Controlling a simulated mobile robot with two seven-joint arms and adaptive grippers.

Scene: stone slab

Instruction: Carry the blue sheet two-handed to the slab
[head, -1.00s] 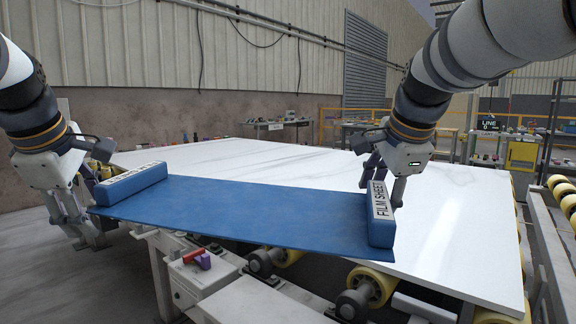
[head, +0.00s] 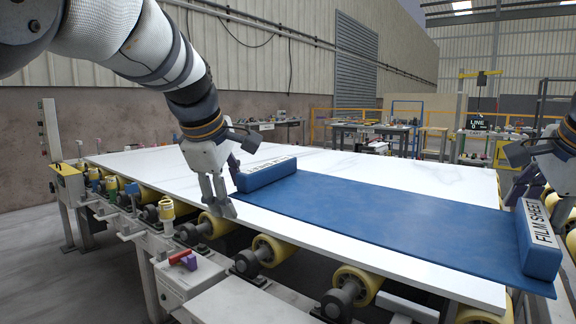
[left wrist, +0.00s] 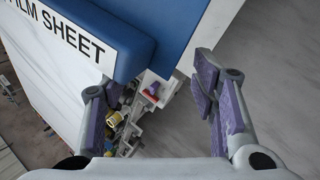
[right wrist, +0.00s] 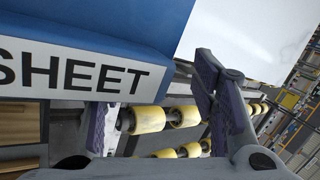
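The blue sheet (head: 390,215) has a raised blue block along each end, labelled FILM SHEET. It appears level over the right part of the white slab (head: 340,160), its right end past the slab's near right edge. I cannot tell whether it touches the slab. My left gripper (head: 222,185) is at the left block (head: 265,178); its fingers stand wide apart in the left wrist view (left wrist: 158,95). My right gripper (head: 525,175) is beside the right block (head: 538,255), partly cut off; its fingers are spread in the right wrist view (right wrist: 155,100). Contact with the blocks is unclear.
The slab lies on a roller conveyor with yellow rollers (head: 275,250). A grey box (head: 185,280) with a red and purple part stands in front. A wall runs behind; benches (head: 370,135) stand at the back. The slab's left part is bare.

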